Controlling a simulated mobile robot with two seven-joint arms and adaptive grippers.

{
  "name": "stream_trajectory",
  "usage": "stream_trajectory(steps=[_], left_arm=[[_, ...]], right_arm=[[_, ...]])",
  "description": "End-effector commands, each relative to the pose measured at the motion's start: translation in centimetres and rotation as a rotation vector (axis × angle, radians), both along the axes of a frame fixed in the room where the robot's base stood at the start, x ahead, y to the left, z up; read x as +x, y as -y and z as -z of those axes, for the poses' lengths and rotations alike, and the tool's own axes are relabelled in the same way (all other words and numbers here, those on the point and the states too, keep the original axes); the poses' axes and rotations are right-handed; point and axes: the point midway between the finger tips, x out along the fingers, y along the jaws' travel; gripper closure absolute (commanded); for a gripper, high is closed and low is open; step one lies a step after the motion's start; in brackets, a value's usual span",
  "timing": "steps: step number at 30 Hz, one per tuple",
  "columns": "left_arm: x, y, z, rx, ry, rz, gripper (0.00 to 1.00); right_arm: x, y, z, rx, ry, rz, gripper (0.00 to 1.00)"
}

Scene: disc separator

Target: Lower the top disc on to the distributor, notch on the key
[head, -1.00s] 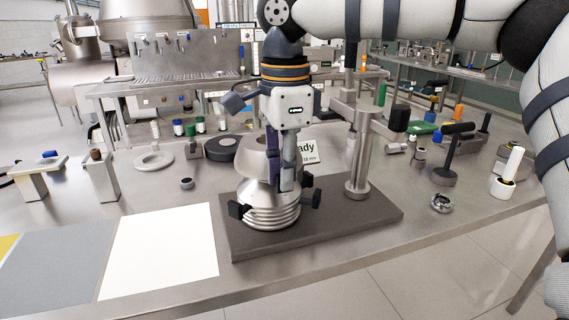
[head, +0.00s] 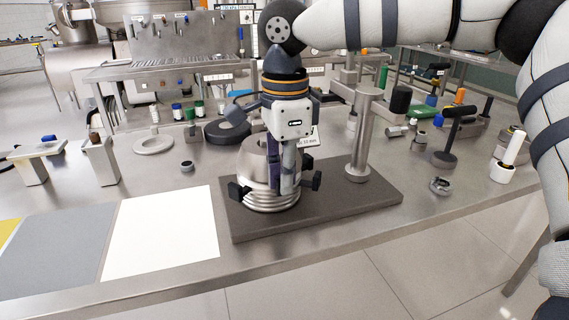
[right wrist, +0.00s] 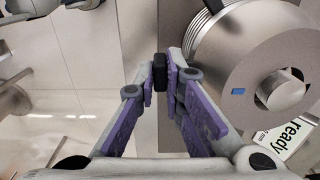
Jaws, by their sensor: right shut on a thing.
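The top disc (head: 255,165) is a brushed steel cone held over a stack of thin steel rings (head: 268,206) on the dark base plate. It also shows in the right wrist view (right wrist: 240,60), with a small blue mark on its face and a round steel stub in its middle opening. The distributor's key and the disc's notch cannot be made out. My left gripper is not in view.
Black clamp knobs (head: 238,191) stand around the stack on the dark base plate (head: 335,207). A steel post (head: 360,140) with an arm rises at the right. A white sheet (head: 160,234) lies at the left. Small parts stand along the back and right of the bench.

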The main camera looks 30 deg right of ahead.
Motion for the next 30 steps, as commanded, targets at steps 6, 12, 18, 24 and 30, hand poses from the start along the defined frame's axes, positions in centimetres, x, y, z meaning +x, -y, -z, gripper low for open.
stream_trajectory(steps=[6,12,18,24,30], left_arm=[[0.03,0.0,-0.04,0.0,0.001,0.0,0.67],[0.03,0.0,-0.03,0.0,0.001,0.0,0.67],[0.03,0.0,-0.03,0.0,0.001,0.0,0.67],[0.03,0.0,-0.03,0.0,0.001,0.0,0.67],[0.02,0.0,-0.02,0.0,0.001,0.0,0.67]], right_arm=[[0.02,0.0,-0.14,0.0,0.003,0.0,1.0],[0.01,0.0,-0.04,0.0,0.003,0.0,1.0],[-0.01,0.03,0.68,-0.001,0.002,-0.001,1.0],[0.01,0.02,0.77,0.0,0.002,-0.001,0.67],[-0.02,0.02,0.83,-0.001,0.0,-0.001,0.67]])
